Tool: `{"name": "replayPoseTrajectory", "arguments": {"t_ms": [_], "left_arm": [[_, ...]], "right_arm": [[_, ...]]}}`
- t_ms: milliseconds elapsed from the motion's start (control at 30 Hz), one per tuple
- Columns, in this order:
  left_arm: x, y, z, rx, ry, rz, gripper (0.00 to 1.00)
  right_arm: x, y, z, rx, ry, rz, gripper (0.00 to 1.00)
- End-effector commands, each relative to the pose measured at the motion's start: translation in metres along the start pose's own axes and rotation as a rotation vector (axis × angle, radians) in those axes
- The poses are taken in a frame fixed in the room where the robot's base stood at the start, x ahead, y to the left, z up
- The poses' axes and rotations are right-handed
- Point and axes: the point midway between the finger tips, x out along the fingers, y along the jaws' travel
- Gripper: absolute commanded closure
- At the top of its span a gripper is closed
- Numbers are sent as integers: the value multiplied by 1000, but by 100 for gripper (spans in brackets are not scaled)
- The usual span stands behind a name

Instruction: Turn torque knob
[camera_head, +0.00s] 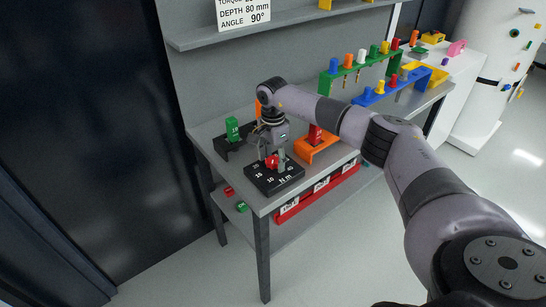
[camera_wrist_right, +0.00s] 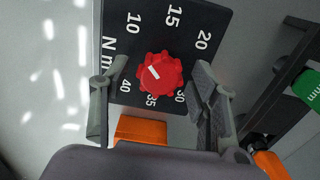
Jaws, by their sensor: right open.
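The torque knob (camera_wrist_right: 160,72) is red, scalloped, with a white pointer mark. It sits on a black dial plate (camera_wrist_right: 120,50) with white numbers and "N m". In the head view the red knob (camera_head: 271,161) is on the black plate (camera_head: 287,180) at the table's front left. My right gripper (camera_head: 268,150) is over the plate from above. In the right wrist view its two fingers (camera_wrist_right: 158,105) are apart, one on each side of the knob, with gaps visible on both sides. The knob's mark points toward the upper left in that view. My left gripper is not in view.
A green block (camera_head: 233,129) stands on a black holder behind the plate. An orange stand (camera_head: 316,146) is to its right. Green and blue racks (camera_head: 345,78) with coloured pieces are farther right. A shelf (camera_head: 250,28) with a sign hangs above. Red bins are on the lower shelf.

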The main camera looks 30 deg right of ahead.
Motion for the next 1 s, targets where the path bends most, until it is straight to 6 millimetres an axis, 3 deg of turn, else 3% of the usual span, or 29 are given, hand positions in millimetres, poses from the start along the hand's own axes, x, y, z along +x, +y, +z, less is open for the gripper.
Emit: {"name": "replayPoseTrajectory", "arguments": {"t_ms": [167, 867, 1000], "left_arm": [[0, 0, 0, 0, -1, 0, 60], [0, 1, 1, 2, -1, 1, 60], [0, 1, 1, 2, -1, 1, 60]], "right_arm": [[0, 0, 0, 0, 0, 0, 45], [-1, 0, 0, 0, 0, -1, 91], [-1, 0, 0, 4, 0, -1, 93]]}}
